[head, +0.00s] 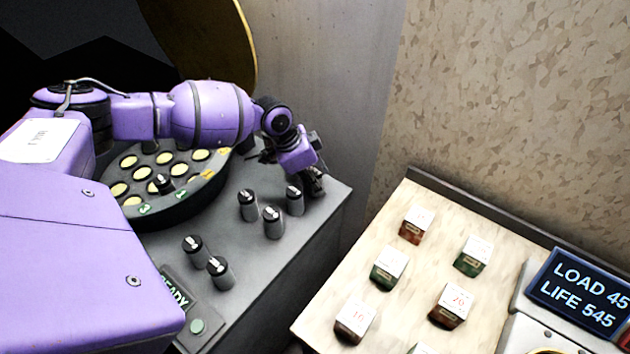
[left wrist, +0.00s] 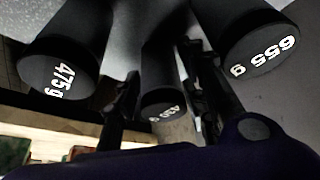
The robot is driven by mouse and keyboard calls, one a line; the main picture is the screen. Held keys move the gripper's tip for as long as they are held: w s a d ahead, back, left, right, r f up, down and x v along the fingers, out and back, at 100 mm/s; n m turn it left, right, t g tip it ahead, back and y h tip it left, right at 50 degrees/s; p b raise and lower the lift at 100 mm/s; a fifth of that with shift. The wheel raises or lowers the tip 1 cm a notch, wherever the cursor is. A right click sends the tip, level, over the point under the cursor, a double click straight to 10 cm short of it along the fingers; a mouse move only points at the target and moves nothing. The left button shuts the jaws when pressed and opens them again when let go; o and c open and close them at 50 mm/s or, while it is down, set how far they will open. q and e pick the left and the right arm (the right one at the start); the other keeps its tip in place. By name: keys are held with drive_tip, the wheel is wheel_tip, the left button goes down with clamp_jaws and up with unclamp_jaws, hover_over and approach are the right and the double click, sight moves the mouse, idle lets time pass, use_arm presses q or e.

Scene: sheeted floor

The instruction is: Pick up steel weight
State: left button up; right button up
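Several dark cylindrical steel weights with light-marked black tops stand on the grey counter. They include the weights near the far edge, at left (head: 248,205), in front (head: 272,222) and at right (head: 294,200), plus a nearer pair. My left gripper (head: 314,182) is beside the right one, pointing down, its fingers partly hidden. In the left wrist view, its two dark fingers (left wrist: 163,108) are apart, either side of a middle weight (left wrist: 160,102) with a partly unreadable label; gaps show on both sides. My right gripper is not seen.
A round tray (head: 180,212) with pale round slots holds one small weight at the counter's left. A pale board (head: 400,310) with several labelled blocks stands at right, beside a display (head: 588,292) reading LOAD 45, LIFE 545. A wall rises behind.

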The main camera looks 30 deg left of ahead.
use_arm(q)
drive_tip(key=shift+c, duration=0.5)
clamp_jaws()
drive_tip(key=shift+r, duration=0.1)
